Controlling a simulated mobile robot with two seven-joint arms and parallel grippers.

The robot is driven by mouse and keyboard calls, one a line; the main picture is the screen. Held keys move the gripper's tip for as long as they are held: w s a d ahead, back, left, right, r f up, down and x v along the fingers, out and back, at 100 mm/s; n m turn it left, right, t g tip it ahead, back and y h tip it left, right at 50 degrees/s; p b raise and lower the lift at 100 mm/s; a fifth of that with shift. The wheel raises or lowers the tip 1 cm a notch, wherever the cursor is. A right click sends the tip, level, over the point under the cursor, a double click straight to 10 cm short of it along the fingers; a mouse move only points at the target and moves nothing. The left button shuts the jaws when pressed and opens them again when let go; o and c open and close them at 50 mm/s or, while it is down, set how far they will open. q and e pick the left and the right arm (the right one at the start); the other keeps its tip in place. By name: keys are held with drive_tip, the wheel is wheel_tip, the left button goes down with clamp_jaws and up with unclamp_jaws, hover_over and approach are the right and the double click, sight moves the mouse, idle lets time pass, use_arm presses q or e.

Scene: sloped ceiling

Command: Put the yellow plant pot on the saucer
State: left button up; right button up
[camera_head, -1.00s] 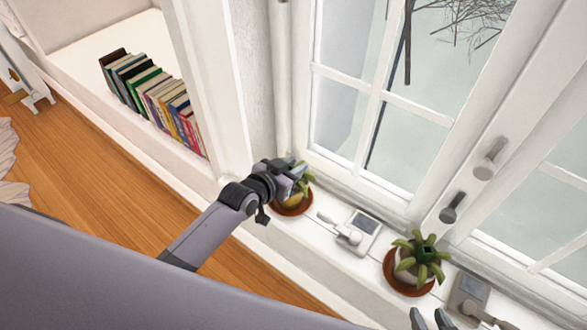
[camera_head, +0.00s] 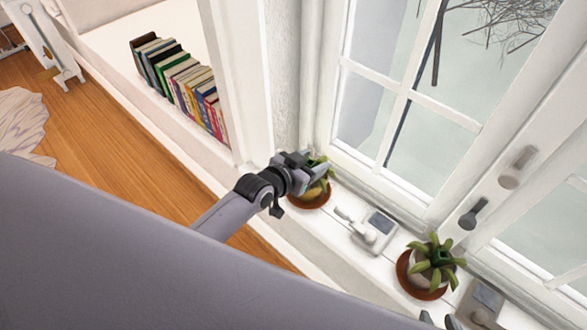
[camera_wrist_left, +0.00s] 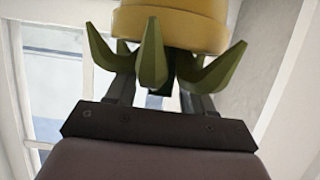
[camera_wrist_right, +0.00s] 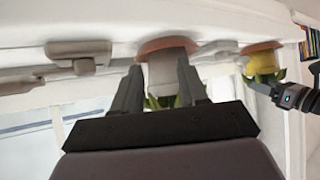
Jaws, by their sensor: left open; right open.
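The yellow plant pot (camera_head: 315,193) with green leaves appears to stand on a brown saucer (camera_head: 302,208) on the windowsill in the head view. The pot also shows at the top of the left wrist view (camera_wrist_left: 170,25) and at the right of the right wrist view (camera_wrist_right: 262,62), against its saucer (camera_wrist_right: 265,47). My left gripper (camera_head: 318,172) is open, its fingers on either side of the leaves; whether they touch is unclear. My right gripper (camera_wrist_right: 160,80) is open in front of another potted plant; only its tips show at the head view's bottom edge.
A pale pot with a green plant (camera_head: 436,262) stands on a second brown saucer (camera_head: 405,275). A grey device (camera_head: 377,228) lies between the plants, and another (camera_head: 482,302) lies right of them. The window and its handles (camera_head: 472,212) rise behind. Books (camera_head: 185,85) stand at left.

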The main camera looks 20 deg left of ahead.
use_arm(q)
drive_tip(key=p+v, duration=0.2)
drive_tip(key=v, duration=0.9)
drive_tip(key=s+a+f+g+y, duration=0.1)
drive_tip(key=s+f, duration=0.3)
drive_tip(key=s, duration=0.3)
drive_tip(key=s+f+n+g+y, duration=0.1)
drive_tip(key=s+f, duration=0.3)
drive_tip(key=s, duration=0.3)
drive_tip(key=shift+s+a+f+n, duration=0.25)
drive_tip(key=shift+a+n, duration=0.05)
drive_tip(key=shift+a, duration=0.05)
wheel_tip(320, 180, up, 4)
drive_tip(key=p, duration=0.3)
drive_tip(key=shift+f, duration=0.15)
drive_tip(key=shift+c, duration=0.9)
drive_tip(key=shift+d+p, duration=0.1)
drive_tip(key=shift+p, duration=0.25)
